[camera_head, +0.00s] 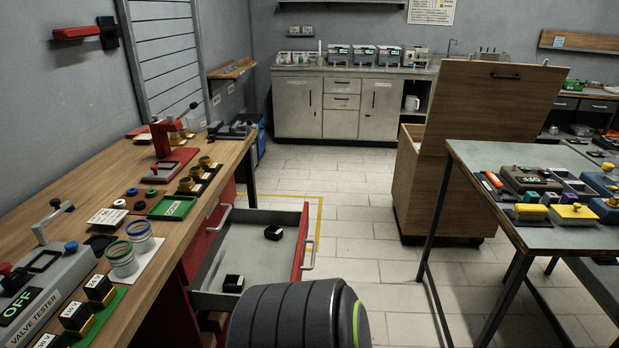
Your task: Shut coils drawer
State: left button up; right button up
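A drawer under the left workbench stands pulled out into the aisle. I take it for the coils drawer, though no label is readable. Its red front (301,241) faces right and has a pale bar handle (311,255). Its grey tray (252,243) holds two small black blocks, one near the front (273,232) and one nearer to me (233,283). The drawer's near side is partly hidden by a dark rounded part, probably mine, at the bottom of the picture. Neither of my grippers is in view.
The left workbench (134,183) carries a valve tester (42,300) and a red press (163,145). A wooden chest (405,200) with a raised lid and a metal table (480,155) stand at right. Tiled floor (350,225) lies free between drawer and chest.

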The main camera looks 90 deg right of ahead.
aim_at(241, 248)
jog(key=z, duration=1.9)
jog(key=i+l+z, duration=0.4)
jog(key=l+z, duration=0.2)
